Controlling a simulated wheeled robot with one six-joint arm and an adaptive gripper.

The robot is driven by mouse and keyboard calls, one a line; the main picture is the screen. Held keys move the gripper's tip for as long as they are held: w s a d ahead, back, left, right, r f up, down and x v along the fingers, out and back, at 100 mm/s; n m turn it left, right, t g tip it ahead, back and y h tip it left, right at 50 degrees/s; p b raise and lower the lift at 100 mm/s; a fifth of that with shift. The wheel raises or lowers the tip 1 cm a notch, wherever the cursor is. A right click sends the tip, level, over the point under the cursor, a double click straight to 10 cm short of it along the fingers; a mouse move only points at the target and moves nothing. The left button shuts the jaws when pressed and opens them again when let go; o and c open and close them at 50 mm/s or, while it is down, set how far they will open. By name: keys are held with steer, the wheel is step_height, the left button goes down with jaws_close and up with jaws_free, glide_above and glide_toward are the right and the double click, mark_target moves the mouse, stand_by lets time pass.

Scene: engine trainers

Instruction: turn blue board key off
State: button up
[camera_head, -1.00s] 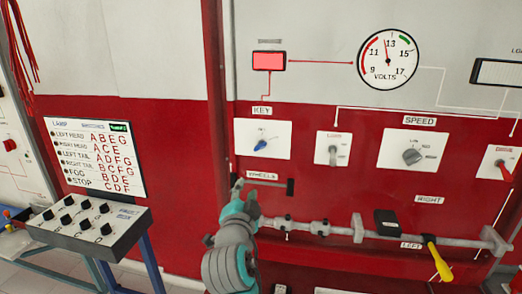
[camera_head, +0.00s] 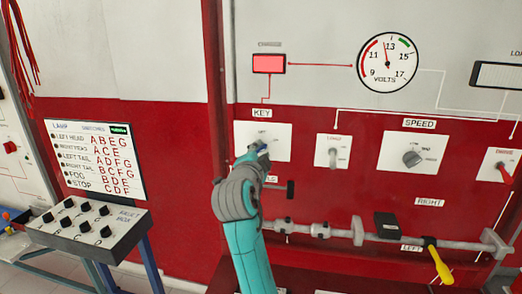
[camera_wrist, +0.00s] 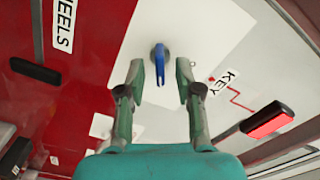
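The blue key (camera_wrist: 160,64) sits in a round grey socket on a white plate (camera_wrist: 200,40), below the KEY label (camera_head: 262,113) in the head view. In the wrist view the key lies between the two fingers of my gripper (camera_wrist: 160,78), with a gap on both sides, so the fingers are apart and do not touch it. In the head view my gripper (camera_head: 258,152) is at the plate and hides most of the key; only a bit of blue shows.
A lit red charge lamp (camera_head: 269,64) is above the key plate, with a volt gauge (camera_head: 387,62) to its right. A load switch (camera_head: 332,152) and speed knob (camera_head: 412,158) are on plates to the right. The WHEELS lever (camera_head: 290,189) is just below my gripper.

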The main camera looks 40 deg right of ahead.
steer(key=shift+x, duration=1)
jaws_close()
steer(key=shift+n, duration=0.3)
steer(key=n, duration=0.5)
steer(key=shift+w+a, duration=0.1)
steer(key=n, duration=0.6)
steer(key=shift+n, duration=0.3)
